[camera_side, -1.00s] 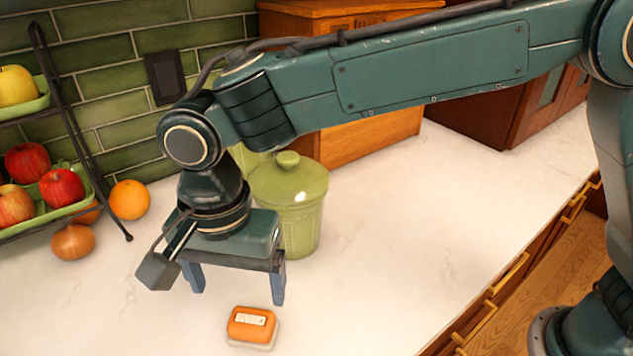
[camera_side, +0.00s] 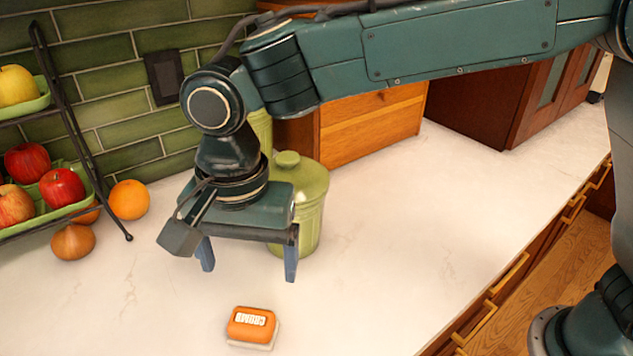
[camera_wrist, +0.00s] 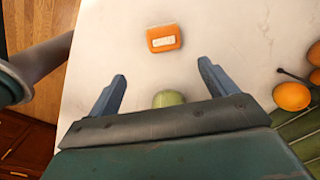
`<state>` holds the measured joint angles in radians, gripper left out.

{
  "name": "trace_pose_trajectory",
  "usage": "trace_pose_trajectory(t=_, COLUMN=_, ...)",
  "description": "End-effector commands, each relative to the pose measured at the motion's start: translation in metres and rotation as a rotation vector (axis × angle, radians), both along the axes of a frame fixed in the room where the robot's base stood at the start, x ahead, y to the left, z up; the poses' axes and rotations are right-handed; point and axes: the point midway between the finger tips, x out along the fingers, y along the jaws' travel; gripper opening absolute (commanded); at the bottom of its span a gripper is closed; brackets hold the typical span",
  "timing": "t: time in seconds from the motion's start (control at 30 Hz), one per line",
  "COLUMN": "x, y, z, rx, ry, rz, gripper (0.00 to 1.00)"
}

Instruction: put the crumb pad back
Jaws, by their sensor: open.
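The crumb pad (camera_side: 252,327) is a small orange block with a pale base and white lettering that reads CRUMB. It lies flat on the white counter at the front of the side view. In the wrist view the crumb pad (camera_wrist: 164,38) shows beyond the fingertips, between their lines. My gripper (camera_side: 249,268) is open and empty above the counter, behind the pad and apart from it. Its two blue fingers point down. In the wrist view my gripper (camera_wrist: 162,68) shows both fingers spread with nothing between them.
A green lidded jar (camera_side: 311,206) stands close behind my gripper. A fruit rack (camera_side: 72,118) with apples stands at the left, with an orange (camera_side: 129,199) and an onion (camera_side: 72,241) beside it. A wooden cabinet (camera_side: 372,126) is behind. The counter right of the pad is clear.

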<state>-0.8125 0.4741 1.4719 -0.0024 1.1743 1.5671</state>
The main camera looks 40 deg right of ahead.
Motion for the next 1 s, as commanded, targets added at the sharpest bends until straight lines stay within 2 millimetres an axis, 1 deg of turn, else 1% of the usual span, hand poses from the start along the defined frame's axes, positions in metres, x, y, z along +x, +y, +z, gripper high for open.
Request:
trace_pose_trajectory(t=0.03, x=0.003, y=-0.011, z=0.008, rx=0.009, ry=-0.01, rz=0.009, gripper=0.84)
trace_pose_trajectory(t=0.17, x=0.007, y=-0.046, z=0.027, rx=0.028, ry=-0.037, rz=0.058, gripper=0.84)
trace_pose_trajectory(t=0.23, x=0.008, y=-0.068, z=0.039, rx=0.038, ry=-0.057, rz=0.093, gripper=0.84)
trace_pose_trajectory(t=0.4, x=0.003, y=-0.125, z=0.063, rx=0.053, ry=-0.113, rz=0.179, gripper=0.84)
trace_pose_trajectory(t=0.47, x=0.0, y=-0.144, z=0.07, rx=0.057, ry=-0.135, rz=0.21, gripper=0.84)
trace_pose_trajectory(t=0.5, x=-0.003, y=-0.157, z=0.074, rx=0.057, ry=-0.149, rz=0.23, gripper=0.84)
trace_pose_trajectory(t=0.7, x=-0.026, y=-0.216, z=0.089, rx=0.046, ry=-0.223, rz=0.332, gripper=0.84)
trace_pose_trajectory(t=0.87, x=-0.05, y=-0.257, z=0.095, rx=0.022, ry=-0.283, rz=0.412, gripper=0.84)
trace_pose_trajectory(t=1.0, x=-0.074, y=-0.29, z=0.094, rx=-0.012, ry=-0.333, rz=0.483, gripper=0.84)
